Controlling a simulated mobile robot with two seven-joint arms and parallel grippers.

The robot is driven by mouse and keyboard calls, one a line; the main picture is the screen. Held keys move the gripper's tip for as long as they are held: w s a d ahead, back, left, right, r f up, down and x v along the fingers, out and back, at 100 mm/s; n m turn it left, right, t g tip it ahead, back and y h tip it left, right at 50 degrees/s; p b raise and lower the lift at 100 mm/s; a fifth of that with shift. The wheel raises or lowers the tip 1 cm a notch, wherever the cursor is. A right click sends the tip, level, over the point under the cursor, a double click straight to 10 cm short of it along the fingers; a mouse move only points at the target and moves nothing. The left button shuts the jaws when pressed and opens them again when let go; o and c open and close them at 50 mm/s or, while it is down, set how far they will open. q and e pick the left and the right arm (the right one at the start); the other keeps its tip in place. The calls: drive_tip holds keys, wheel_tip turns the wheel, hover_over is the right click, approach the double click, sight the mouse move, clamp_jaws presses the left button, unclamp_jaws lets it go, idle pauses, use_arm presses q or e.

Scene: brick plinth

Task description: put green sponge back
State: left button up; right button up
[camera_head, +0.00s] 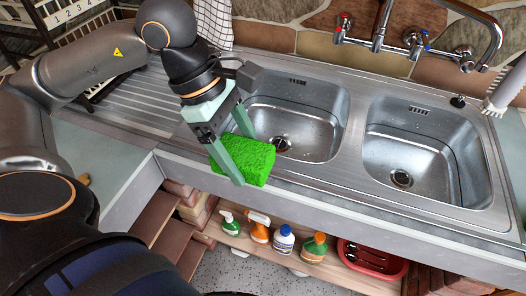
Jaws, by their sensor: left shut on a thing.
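A bright green sponge (250,158) is held between the pale green fingers of my left gripper (241,155). The gripper is shut on it, with one finger in front of the sponge and the other behind. The sponge shows over the front rim of the steel sink unit (330,186), near the left basin (300,118). I cannot tell whether it touches the rim. My right gripper is not in view.
The right basin (425,150) is empty. A tap (412,42) is on the wall behind. A white brush (497,92) is at the right. Below, a shelf holds several bottles (284,240) and a red tub (372,262). A checked towel (213,22) hangs at the back.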

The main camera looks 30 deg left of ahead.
use_arm(q)
drive_tip(key=w+a+f, duration=0.1)
drive_tip(key=w+f, duration=0.2)
drive_tip(key=w, duration=0.1)
drive_tip(key=w+a+f+p, duration=0.1)
drive_tip(key=w+a+f, duration=0.1)
drive_tip(key=w+f, duration=0.1)
drive_tip(key=w+a+f+p, duration=0.1)
drive_tip(key=w+f, duration=0.2)
drive_tip(key=w, duration=0.2)
drive_tip(key=shift+a, duration=0.15)
wheel_tip(320, 180, down, 4)
drive_tip(key=shift+w+a+r+p, duration=0.1)
drive_tip(key=shift+w+r+p, duration=0.1)
drive_tip(key=shift+p, duration=0.3)
drive_tip(key=shift+f+b, duration=0.55)
drive_tip(key=shift+b, duration=0.1)
drive_tip(key=o, duration=1.1)
